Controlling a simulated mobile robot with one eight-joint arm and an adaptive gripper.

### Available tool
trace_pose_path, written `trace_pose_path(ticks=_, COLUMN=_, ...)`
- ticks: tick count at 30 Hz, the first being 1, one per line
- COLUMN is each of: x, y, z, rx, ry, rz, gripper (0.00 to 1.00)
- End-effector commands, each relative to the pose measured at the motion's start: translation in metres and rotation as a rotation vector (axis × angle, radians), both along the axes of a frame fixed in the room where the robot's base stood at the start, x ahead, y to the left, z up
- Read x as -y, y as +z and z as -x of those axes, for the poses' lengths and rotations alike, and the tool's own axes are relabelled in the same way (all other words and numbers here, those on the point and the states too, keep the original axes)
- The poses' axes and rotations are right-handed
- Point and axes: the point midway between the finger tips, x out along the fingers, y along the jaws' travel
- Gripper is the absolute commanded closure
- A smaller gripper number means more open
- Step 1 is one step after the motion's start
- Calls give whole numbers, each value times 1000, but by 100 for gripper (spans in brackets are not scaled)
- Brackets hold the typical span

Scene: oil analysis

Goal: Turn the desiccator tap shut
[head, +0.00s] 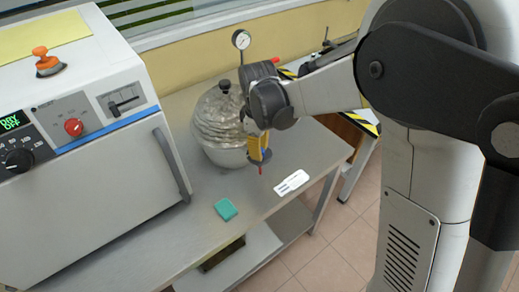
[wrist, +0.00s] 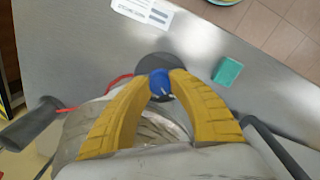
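The desiccator (head: 219,124) is a clear glass dome with a black top knob on a pale base, standing on the metal bench. In the wrist view a small blue tap knob (wrist: 160,84) with a white mark sits in front of a dark round disc (wrist: 152,66). My gripper (head: 259,152) is at the dome's right side, pointing down. In the wrist view its yellow fingers (wrist: 161,80) lie on both sides of the blue knob, with no clear gap. The glass (wrist: 150,130) lies partly behind the fingers. The knob's contact faces are hidden.
A white oven-like machine (head: 80,110) with a dark handle stands left. A pressure gauge (head: 241,40) rises behind the desiccator. A teal block (head: 226,209) and a white label card (head: 292,182) lie on the bench (head: 180,235) near its front edge. A red tube (wrist: 95,102) runs beside the dome.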

Motion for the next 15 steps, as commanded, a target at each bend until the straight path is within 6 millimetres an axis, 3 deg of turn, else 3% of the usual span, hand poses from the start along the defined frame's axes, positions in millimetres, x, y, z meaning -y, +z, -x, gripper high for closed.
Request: trace_pose_path(ticks=15, x=0, y=0, z=0, rx=-2, ry=-110, rz=1, gripper=100)
